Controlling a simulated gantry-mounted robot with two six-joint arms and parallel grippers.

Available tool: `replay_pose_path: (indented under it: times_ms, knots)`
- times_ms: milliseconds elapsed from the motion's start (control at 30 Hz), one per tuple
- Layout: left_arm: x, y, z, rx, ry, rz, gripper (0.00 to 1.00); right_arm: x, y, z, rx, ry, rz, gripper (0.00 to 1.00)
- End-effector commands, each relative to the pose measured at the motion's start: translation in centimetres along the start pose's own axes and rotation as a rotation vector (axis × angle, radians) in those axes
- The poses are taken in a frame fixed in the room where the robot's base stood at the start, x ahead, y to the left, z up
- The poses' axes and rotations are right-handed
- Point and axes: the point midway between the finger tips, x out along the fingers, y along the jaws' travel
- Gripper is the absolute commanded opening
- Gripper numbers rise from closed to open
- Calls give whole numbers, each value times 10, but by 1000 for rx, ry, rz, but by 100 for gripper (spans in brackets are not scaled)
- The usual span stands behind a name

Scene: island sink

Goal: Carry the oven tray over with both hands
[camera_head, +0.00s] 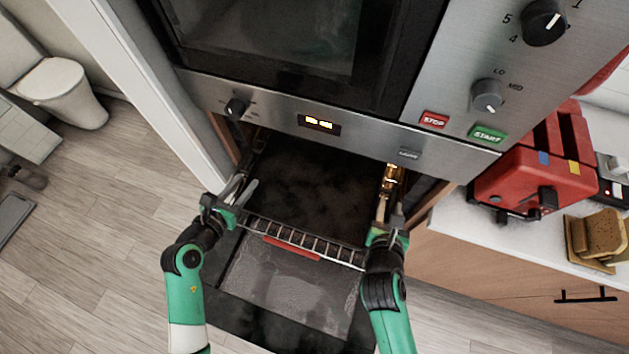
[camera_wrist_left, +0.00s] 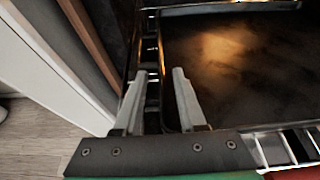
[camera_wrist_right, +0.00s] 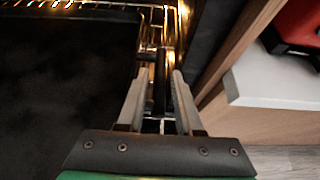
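The dark oven tray (camera_head: 310,185) sits level in the open oven below the control panel. It shows in the left wrist view (camera_wrist_left: 235,75) and the right wrist view (camera_wrist_right: 65,90). My left gripper (camera_head: 240,188) is at the tray's left side; its fingers (camera_wrist_left: 158,75) stand apart, straddling the side edge and rail. My right gripper (camera_head: 390,205) is at the right side; its fingers (camera_wrist_right: 162,75) are apart on either side of a dark bar at the tray's edge. Contact with the fingers is not clear. The tray's far end is hidden under the oven panel.
A rack rail (camera_head: 300,240) with a red strip (camera_head: 292,248) crosses in front of the tray. The open oven door (camera_head: 285,285) lies below. A counter at right holds a red toaster (camera_head: 535,170) and a wooden holder (camera_head: 597,238).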

Motion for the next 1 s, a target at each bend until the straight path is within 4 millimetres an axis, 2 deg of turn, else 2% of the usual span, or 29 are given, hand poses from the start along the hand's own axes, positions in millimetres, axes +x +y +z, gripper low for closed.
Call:
replay_pose_path:
  times_ms: [167, 367, 400, 1000]
  knots:
    - [0, 0, 0, 0, 0, 0, 40, 0, 0, 0, 0, 0, 0, 35]
    - [0, 0, 0, 0, 0, 0, 6, 0, 0, 0, 0, 0, 0, 0]
    - [0, 0, 0, 0, 0, 0, 0, 0, 0, 0, 0, 0, 0, 0]
    - [0, 0, 0, 0, -1, 0, 0, 0, 0, 0, 0, 0, 0, 0]
